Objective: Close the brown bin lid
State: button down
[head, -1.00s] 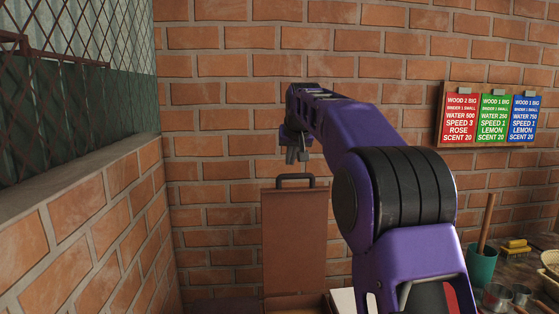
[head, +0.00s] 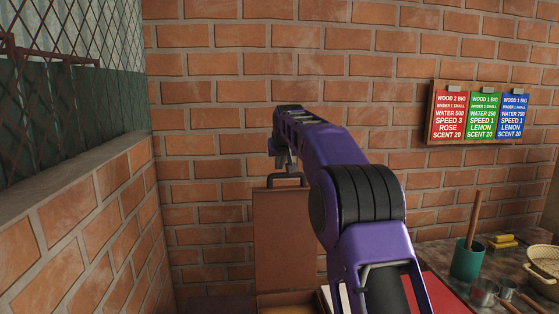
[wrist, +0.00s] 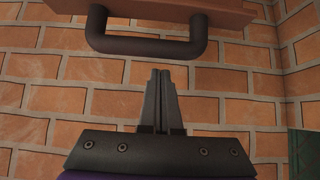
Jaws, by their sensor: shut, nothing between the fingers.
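The brown bin lid (head: 283,238) stands open and upright in front of the brick wall in the head view. Its dark handle (head: 284,180) is on the top edge, and it also shows close up in the wrist view (wrist: 146,46). My gripper (wrist: 160,74) is shut and empty, with its fingertips just short of the handle in the wrist view. In the head view my gripper (head: 284,163) is at the handle's height or slightly above; I cannot tell whether they touch. The bin's body (head: 285,299) shows only as a rim at the bottom edge.
A brick wall stands behind the lid and a low brick wall (head: 95,220) on the left. At the right is a table with a green cup (head: 467,259), metal scoops (head: 484,292), a yellow brush (head: 502,241) and a basket (head: 543,264). Recipe cards (head: 481,115) hang above.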

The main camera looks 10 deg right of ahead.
jog(key=shift+s+f+b, duration=0.15)
jog(key=shift+s+b, duration=0.05)
jog(key=shift+s, duration=0.4)
jog(key=shift+s+f+b, duration=0.15)
jog(key=shift+s+b, duration=0.05)
jog(key=shift+s, duration=0.4)
jog(key=shift+s+f, duration=0.1)
